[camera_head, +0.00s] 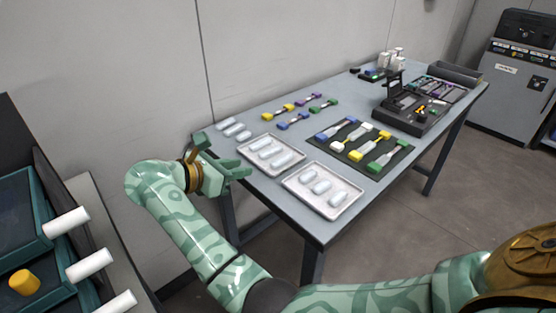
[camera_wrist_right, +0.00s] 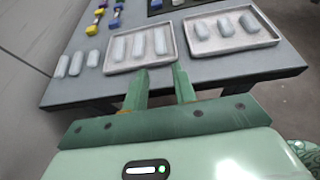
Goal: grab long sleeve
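Three long pale sleeves (camera_head: 271,152) lie in the left white tray (camera_head: 273,175); they also show in the right wrist view (camera_wrist_right: 139,45) just beyond my fingertips. Three shorter, thicker sleeves (camera_head: 322,187) lie in the right tray (camera_head: 333,217). Several loose pale sleeves (camera_head: 233,129) lie on the table at the far left edge. My right gripper (camera_head: 226,156) is at the table's left end, beside the long-sleeve tray. Its two fingers (camera_wrist_right: 160,72) are apart with nothing between them, pointing at that tray. My left gripper is not in view.
The grey table (camera_head: 235,158) also holds colored connector pieces (camera_head: 292,121), a dark mat (camera_head: 345,153) with more connectors, and a black splicing machine (camera_head: 410,108). A teal shelf unit with white rollers (camera_head: 90,264) stands at left. A wall runs behind the table.

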